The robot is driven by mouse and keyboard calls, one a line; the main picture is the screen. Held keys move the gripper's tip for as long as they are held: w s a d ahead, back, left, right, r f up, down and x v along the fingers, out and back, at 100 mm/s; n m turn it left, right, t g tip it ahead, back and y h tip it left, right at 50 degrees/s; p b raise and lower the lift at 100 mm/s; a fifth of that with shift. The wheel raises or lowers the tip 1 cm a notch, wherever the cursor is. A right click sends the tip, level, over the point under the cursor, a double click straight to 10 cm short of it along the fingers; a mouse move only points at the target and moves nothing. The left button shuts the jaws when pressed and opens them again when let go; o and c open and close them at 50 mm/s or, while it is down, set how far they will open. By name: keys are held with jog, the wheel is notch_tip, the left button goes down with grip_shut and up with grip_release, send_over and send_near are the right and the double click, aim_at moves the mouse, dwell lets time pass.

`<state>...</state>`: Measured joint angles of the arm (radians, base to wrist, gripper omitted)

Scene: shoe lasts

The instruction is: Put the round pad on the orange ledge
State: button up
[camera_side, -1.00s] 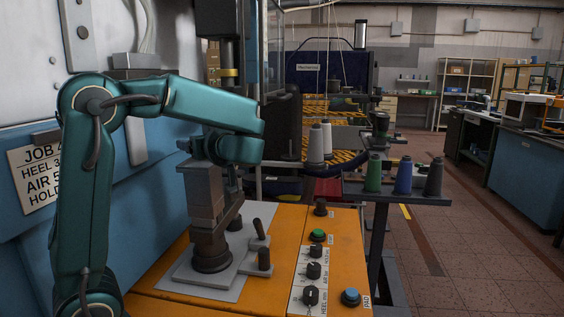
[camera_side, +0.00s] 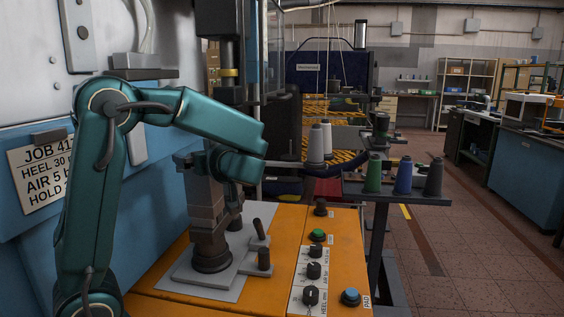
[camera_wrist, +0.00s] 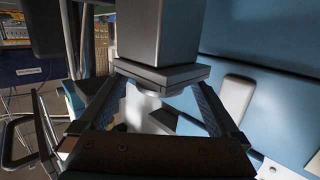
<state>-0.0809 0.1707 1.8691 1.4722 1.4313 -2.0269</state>
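In the wrist view, a pale round disc (camera_wrist: 150,90) shows under a square grey plate at the end of a grey column; it looks like the round pad, though partly hidden. The two dark fingers of my gripper (camera_wrist: 158,93) stand apart, one on each side of the disc, with a gap between them. I cannot tell whether they touch anything. In the side view, my wrist is beside a grey and brown upright column, and the fingers cannot be made out there. The orange ledge (camera_side: 345,250) lies at lower centre, with bare orange around its controls.
A grey base plate (camera_side: 195,280) with a dark round foot (camera_side: 212,259) and short posts (camera_side: 264,259) stands on the ledge. Knobs, a green button (camera_side: 317,235) and a blue button (camera_side: 351,297) stick up. Thread cones (camera_side: 404,176) stand on a stand behind.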

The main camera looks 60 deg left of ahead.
jog(key=shift+d, duration=0.1)
jog(key=shift+o, duration=0.2)
jog(key=shift+d+r, duration=0.25)
jog(key=shift+d, duration=1)
jog(key=shift+d+r, duration=0.2)
jog(key=shift+d, duration=1)
jog(key=shift+m+t+h, duration=0.5)
jog(key=r, duration=0.4)
jog(key=s+r, duration=0.1)
jog(key=r, duration=0.1)
jog(key=shift+a+r, duration=0.35)
jog(key=shift+w+a+f+m+t+h, duration=0.1)
jog(key=shift+a+f+m+t+h, duration=0.5)
jog(key=shift+f, duration=0.5)
jog(key=shift+w+a+f+m+t+h, duration=0.1)
jog(key=shift+a+f+m+t+h, duration=0.15)
jog(key=shift+a+f+m+t, duration=0.55)
jog(key=shift+w+a+f+m+t+h, duration=0.1)
jog(key=shift+a+f+m+t+h, duration=0.3)
jog(key=shift+f+t, duration=0.75)
